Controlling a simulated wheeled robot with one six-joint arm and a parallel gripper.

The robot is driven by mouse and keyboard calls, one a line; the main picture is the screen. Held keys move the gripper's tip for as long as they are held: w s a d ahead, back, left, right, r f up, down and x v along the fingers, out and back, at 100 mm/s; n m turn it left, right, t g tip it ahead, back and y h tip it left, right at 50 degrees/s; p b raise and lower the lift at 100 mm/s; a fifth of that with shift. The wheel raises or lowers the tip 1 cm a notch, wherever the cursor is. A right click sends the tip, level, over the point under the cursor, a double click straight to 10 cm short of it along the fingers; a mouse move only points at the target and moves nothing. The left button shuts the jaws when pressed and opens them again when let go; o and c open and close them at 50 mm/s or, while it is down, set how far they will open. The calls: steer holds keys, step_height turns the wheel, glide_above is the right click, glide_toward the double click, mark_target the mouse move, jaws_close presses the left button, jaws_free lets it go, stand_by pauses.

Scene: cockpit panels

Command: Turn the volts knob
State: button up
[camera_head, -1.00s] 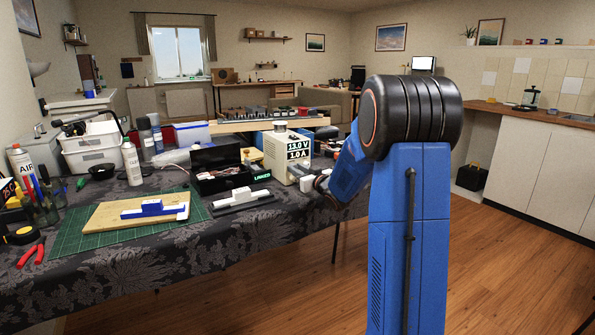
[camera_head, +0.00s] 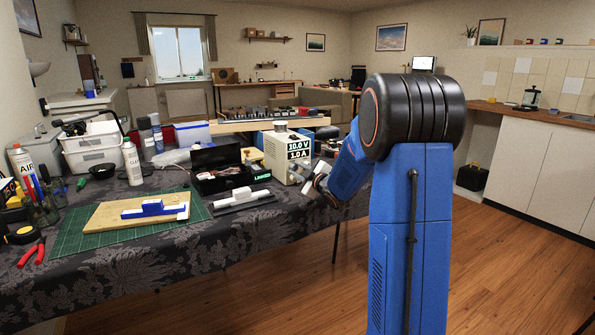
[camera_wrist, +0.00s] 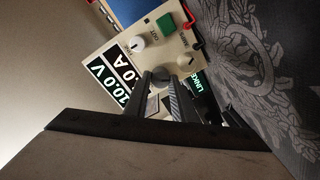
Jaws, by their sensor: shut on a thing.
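The cream power supply (camera_head: 275,162) stands on the table in the head view, its display (camera_head: 299,149) reading 10.0 V and 1.0 A. In the wrist view its front panel (camera_wrist: 150,62) is tilted, with the same reading on its display (camera_wrist: 113,78). My gripper (camera_wrist: 161,79) is at the panel, its two dark fingers shut on the volts knob (camera_wrist: 160,73), which shows partly between the tips. Its label is not readable. A white knob (camera_wrist: 137,43) and another small knob (camera_wrist: 187,60) are apart from the fingers.
A green button (camera_wrist: 166,23) and red plugs (camera_wrist: 194,22) are near the fingers. A dark box (camera_head: 222,170) and a grey-white tool (camera_head: 240,199) lie left of the supply. The patterned cloth (camera_wrist: 262,65) lies beside the panel.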

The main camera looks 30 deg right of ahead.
steer(key=shift+n, duration=0.6)
steer(key=o, duration=1.1)
steer(key=shift+c, duration=0.2)
steer(key=s, duration=1.7)
steer(key=shift+s+d+r, duration=0.2)
steer(key=shift+d+r, duration=0.05)
steer(key=shift+d, duration=0.1)
steer(key=shift+a, duration=0.1)
